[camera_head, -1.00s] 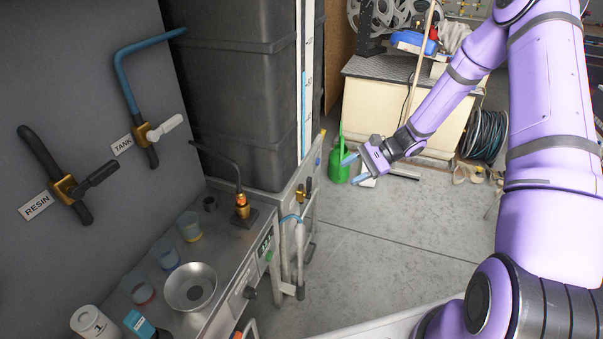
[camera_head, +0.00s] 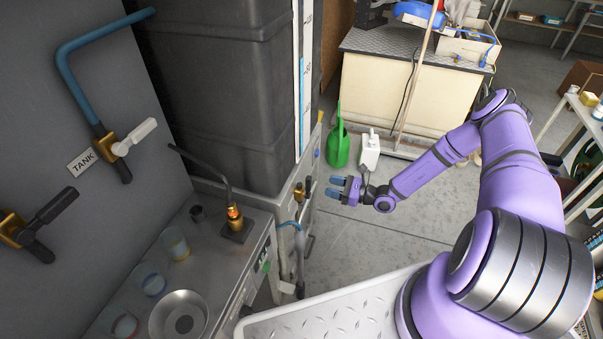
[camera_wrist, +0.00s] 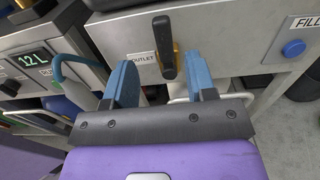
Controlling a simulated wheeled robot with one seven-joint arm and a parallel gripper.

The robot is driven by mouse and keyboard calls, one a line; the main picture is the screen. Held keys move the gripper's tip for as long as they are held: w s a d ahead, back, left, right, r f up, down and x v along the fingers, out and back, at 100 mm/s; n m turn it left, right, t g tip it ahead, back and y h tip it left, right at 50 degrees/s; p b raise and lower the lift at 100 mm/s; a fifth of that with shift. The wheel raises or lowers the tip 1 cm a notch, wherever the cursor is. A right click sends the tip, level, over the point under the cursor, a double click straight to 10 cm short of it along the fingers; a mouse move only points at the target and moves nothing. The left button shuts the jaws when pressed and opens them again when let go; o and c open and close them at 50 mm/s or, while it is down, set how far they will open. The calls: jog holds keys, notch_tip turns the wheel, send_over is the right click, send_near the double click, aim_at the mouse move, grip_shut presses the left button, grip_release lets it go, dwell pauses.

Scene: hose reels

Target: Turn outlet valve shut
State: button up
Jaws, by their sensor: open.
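The outlet valve (camera_wrist: 165,48) shows in the wrist view as a black lever on a brass body, beside a label reading OUTLET (camera_wrist: 142,61). The lever points roughly up and down in that view. In the head view the brass valve (camera_head: 299,191) sits on the side of the grey cabinet below the tank. My gripper (camera_head: 335,186) is open and empty, just right of the valve in the head view. In the wrist view its blue fingers (camera_wrist: 161,84) stand on both sides of the lever's line, apart from it.
A display reading 12 L (camera_wrist: 32,61) and a blue button by a FILL label (camera_wrist: 293,48) flank the valve. A green watering can (camera_head: 339,143) and a white container (camera_head: 369,151) stand on the floor behind my gripper. TANK valve (camera_head: 122,146) is on the left wall.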

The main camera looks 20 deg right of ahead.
aim_at(311, 181)
jog(key=x, duration=1.1)
jog(key=shift+w+d+f, duration=0.1)
jog(key=shift+w+f, duration=0.05)
jog(key=shift+f, duration=0.1)
jog(key=shift+c, duration=0.5)
grip_shut()
